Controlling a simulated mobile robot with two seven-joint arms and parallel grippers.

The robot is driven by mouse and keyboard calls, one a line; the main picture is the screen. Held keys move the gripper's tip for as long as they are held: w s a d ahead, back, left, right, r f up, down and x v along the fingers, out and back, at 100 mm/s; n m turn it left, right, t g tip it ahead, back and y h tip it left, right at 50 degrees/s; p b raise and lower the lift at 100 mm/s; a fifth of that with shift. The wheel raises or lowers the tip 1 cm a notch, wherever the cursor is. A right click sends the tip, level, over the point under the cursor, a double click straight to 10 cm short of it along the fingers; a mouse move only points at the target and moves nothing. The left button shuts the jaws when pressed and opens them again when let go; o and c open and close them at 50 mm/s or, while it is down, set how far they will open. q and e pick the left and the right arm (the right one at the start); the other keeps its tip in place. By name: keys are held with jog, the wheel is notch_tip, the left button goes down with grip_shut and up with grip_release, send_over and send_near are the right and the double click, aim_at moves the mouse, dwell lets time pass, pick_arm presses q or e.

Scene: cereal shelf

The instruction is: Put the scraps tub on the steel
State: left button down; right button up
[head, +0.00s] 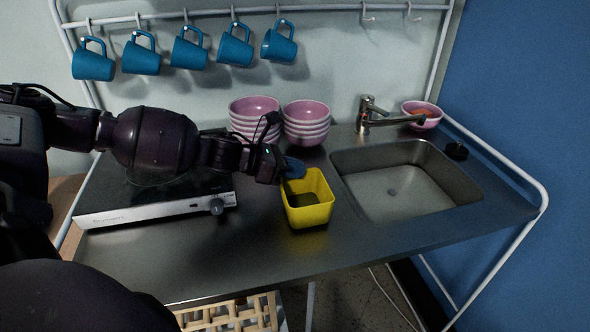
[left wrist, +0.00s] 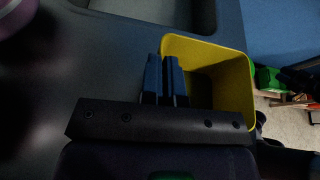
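The scraps tub is a yellow, open-topped square tub (head: 308,205) at the middle of the steel counter (head: 250,258), in front of the bowls and left of the sink. It is upright; I cannot tell whether its base touches the steel. My left gripper (head: 292,168) reaches in from the left to the tub's rear left rim. In the left wrist view the blue fingers (left wrist: 164,80) are close together, one on each side of the wall of the tub (left wrist: 215,55), shut on it. The tub's inside is partly in shadow. My right gripper is not in view.
A hotplate (head: 150,205) lies left of the tub. Stacks of pink bowls (head: 305,123) stand behind it. The sink (head: 400,185) and tap (head: 370,115) are at the right. Blue mugs (head: 190,48) hang above. The front strip of counter is clear.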

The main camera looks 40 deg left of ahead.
pick_arm(q)
jog(key=shift+f, duration=0.3)
jog(key=c, duration=1.4)
grip_release()
jog(key=shift+o, duration=0.2)
jog(key=shift+s+a+r, duration=0.25)
jog(key=shift+r, duration=0.05)
jog(key=p+v, duration=0.3)
jog(key=v, duration=0.8)
jog(key=shift+s, duration=0.2)
